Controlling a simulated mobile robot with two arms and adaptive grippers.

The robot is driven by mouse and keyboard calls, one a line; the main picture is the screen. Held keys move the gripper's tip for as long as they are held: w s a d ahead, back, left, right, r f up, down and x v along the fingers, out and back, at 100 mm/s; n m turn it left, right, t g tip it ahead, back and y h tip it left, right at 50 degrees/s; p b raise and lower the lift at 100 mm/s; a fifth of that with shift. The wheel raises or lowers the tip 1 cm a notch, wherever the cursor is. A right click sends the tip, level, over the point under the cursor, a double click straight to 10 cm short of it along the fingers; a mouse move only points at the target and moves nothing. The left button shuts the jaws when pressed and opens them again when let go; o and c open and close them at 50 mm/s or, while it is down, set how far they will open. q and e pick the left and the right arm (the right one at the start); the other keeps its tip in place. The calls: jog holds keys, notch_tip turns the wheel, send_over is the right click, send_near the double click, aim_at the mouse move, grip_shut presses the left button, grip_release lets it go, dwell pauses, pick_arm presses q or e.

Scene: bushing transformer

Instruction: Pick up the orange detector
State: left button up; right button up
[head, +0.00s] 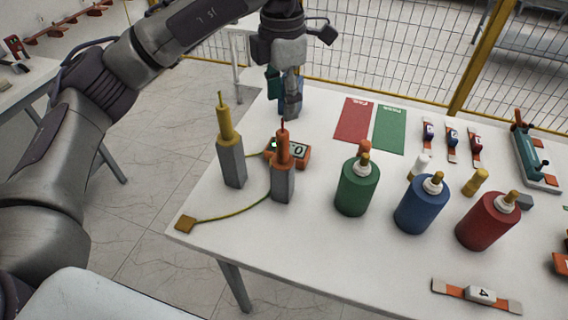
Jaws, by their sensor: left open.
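The orange detector (283,165) stands upright on the white table, with an orange top, a thin tip and a grey lower body. An orange meter box (299,151) with a lit display is close behind it and partly hidden by it. A similar yellow detector (231,155) stands to its left. My left gripper (291,112) points down over the far part of the table, behind the orange detector and apart from it. It is open, though its fingers look narrow from this angle. My right gripper is out of view.
Green (357,188), blue (420,205) and red (487,222) bottles stand to the right. A yellow-green cable (235,213) runs to a yellow pad (186,223) near the left corner. Red (354,120) and green (390,129) mats lie behind. The front middle is clear.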

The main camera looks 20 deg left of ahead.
aim_at(282, 133)
pick_arm(q)
notch_tip(282, 133, down, 7)
jog(key=shift+f+p, duration=0.1)
jog(key=shift+p, duration=0.4)
jog(key=shift+f+p, duration=0.4)
jog(key=shift+f, duration=0.1)
jog(key=f, duration=0.1)
jog(key=f+p, duration=0.2)
jog(key=shift+w+a+f, duration=0.1)
jog(key=shift+w+f, duration=0.15)
jog(key=shift+f, duration=0.55)
grip_shut()
